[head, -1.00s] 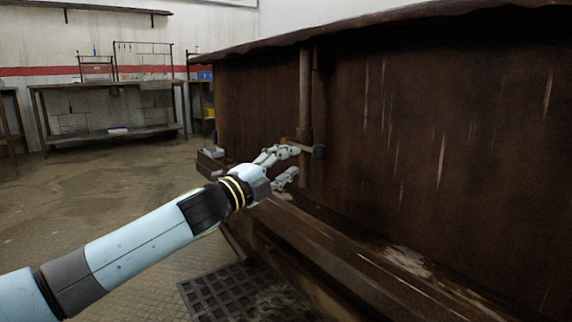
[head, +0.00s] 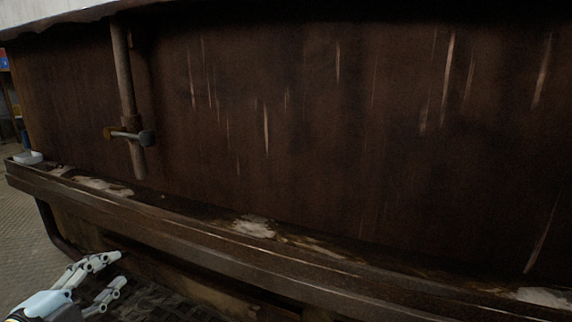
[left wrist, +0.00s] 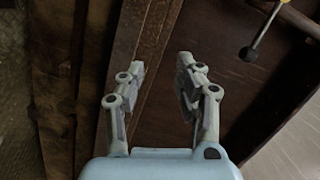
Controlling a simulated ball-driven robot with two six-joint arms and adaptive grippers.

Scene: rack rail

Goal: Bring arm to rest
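My left gripper (head: 112,274) is at the bottom left of the head view, low in front of the brown ledge. Its fingers are apart and nothing is between them. The left wrist view also shows the left gripper (left wrist: 160,80) open and empty, with brown boards behind it. My right gripper is not in view.
A large dark brown panel (head: 300,130) fills the view above a long ledge (head: 200,232). A vertical pipe (head: 124,75) with a cross handle (head: 128,135) stands against the panel. A dark grate (head: 160,298) lies below. Bare floor (head: 25,240) shows at far left.

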